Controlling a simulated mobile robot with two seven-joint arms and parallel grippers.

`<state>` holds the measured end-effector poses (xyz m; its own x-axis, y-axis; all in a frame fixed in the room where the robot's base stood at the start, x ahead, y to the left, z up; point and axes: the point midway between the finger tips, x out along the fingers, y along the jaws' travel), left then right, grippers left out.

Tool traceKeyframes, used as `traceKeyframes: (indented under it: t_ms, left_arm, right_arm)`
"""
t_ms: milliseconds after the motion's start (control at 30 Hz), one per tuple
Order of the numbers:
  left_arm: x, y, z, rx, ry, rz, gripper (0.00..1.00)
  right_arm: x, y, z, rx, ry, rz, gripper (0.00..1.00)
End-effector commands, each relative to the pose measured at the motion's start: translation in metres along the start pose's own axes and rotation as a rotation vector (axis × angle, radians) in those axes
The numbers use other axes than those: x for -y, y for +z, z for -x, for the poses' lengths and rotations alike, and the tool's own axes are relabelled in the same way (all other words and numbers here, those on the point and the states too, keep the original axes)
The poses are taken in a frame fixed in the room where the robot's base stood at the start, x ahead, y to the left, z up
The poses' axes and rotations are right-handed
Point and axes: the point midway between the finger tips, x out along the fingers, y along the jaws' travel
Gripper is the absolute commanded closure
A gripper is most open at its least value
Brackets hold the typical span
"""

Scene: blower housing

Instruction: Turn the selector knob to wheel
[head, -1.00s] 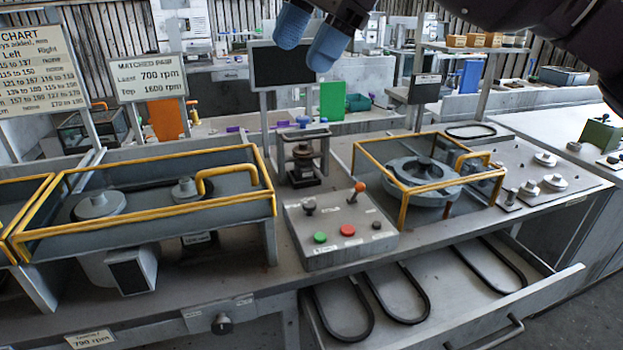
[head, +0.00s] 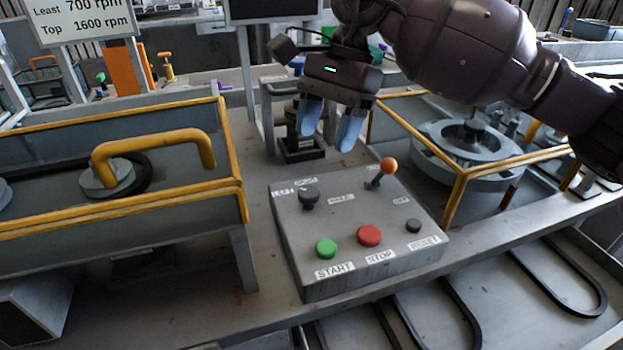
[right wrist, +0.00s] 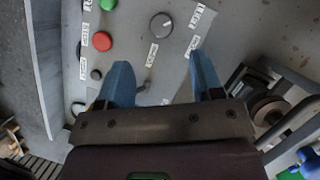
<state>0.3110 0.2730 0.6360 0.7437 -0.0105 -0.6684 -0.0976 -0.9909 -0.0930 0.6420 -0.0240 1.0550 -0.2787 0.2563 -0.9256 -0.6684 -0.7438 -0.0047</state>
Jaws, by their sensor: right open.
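The selector knob (head: 309,196) is a dark round knob at the upper left of the grey control box (head: 350,268), with small white labels around it. In the right wrist view the knob (right wrist: 161,26) shows from above, with a pale pointer line; the label words are too small to read surely. My right gripper (head: 330,130) is open, its two blue fingers pointing down above and behind the box. In the right wrist view the gripper (right wrist: 160,64) spans empty space, with the knob ahead of the fingertips and apart from them. My left gripper is not in view.
The box also bears a green START button (head: 326,249), a red STOP button (head: 369,236), a dark RESET button (head: 413,226) and an orange-tipped lever (head: 388,166). Yellow guard frames (head: 238,190) stand on both sides. A small black-based stand (head: 300,153) is behind the box.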

Motion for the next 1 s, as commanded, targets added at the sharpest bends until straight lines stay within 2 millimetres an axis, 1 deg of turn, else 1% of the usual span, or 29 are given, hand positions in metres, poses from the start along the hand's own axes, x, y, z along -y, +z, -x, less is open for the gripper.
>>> traceKeyframes:
  t_ms: [33,100,300,400,600,900,933,1000]
  left_arm:
    - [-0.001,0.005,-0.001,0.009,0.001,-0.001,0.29]
    - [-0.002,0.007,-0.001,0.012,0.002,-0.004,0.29]
    - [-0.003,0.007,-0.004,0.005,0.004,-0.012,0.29]
    - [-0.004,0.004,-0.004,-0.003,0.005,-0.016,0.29]
    - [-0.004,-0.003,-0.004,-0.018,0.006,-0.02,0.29]
    - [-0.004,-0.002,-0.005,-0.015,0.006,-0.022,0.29]
    - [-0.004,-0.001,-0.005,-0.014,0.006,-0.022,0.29]
    - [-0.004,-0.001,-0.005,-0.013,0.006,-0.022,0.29]
  right_arm:
    - [0.0,-0.003,-0.015,0.005,0.007,-0.002,0.4]
    - [0.0,-0.003,-0.028,0.005,0.008,-0.002,0.4]
    - [0.0,-0.003,-0.06,0.006,0.007,-0.002,0.4]
    - [0.0,-0.003,-0.072,0.006,0.006,-0.003,0.4]
    - [0.0,-0.002,-0.084,0.004,0.004,-0.002,0.4]
    - [0.0,-0.002,-0.085,0.003,0.003,-0.003,0.4]
    - [0.0,-0.002,-0.085,0.003,0.003,-0.003,0.41]
    - [0.0,-0.002,-0.085,0.003,0.003,-0.003,0.52]
